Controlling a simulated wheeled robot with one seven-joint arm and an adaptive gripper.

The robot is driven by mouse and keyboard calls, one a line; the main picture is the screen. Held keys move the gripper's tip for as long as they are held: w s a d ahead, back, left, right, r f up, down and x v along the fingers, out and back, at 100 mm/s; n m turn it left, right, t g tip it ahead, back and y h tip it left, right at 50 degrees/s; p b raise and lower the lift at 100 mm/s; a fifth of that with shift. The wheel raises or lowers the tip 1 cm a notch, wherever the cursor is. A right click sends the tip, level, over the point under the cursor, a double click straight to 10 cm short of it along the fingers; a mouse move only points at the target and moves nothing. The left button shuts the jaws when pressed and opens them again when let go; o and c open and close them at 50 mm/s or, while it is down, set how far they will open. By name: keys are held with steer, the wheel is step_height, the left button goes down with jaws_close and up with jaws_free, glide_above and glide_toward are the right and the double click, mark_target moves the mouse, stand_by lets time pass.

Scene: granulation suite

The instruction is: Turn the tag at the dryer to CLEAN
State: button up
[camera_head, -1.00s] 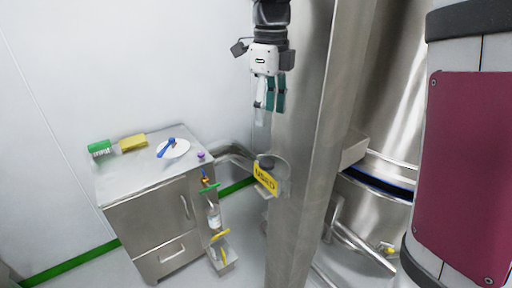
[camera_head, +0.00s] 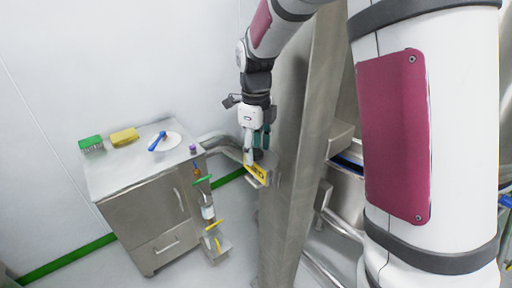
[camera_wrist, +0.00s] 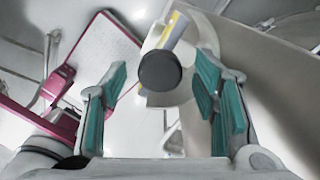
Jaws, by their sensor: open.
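The yellow tag (camera_head: 257,173) hangs on the steel post beside the dryer, tilted, with dark lettering too small to read surely now. In the wrist view the tag shows as a thin yellow edge (camera_wrist: 174,30). A round black knob (camera_wrist: 159,71) stands in front of a pale rounded plate. My gripper (camera_head: 257,152) points down, just above the tag. In the wrist view my gripper (camera_wrist: 162,82) has its teal-padded fingers wide apart, one on each side of the knob, with nothing held. Contact with the knob cannot be told.
The steel post (camera_head: 305,130) rises close to the right of my gripper. A steel cabinet (camera_head: 150,215) at left carries a green brush (camera_head: 91,143), a yellow sponge (camera_head: 124,136) and a white dish (camera_head: 168,143). A rack with bottles (camera_head: 208,212) hangs on its side.

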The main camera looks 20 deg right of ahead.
steer(key=c, duration=1.2)
steer(key=shift+o, duration=0.2)
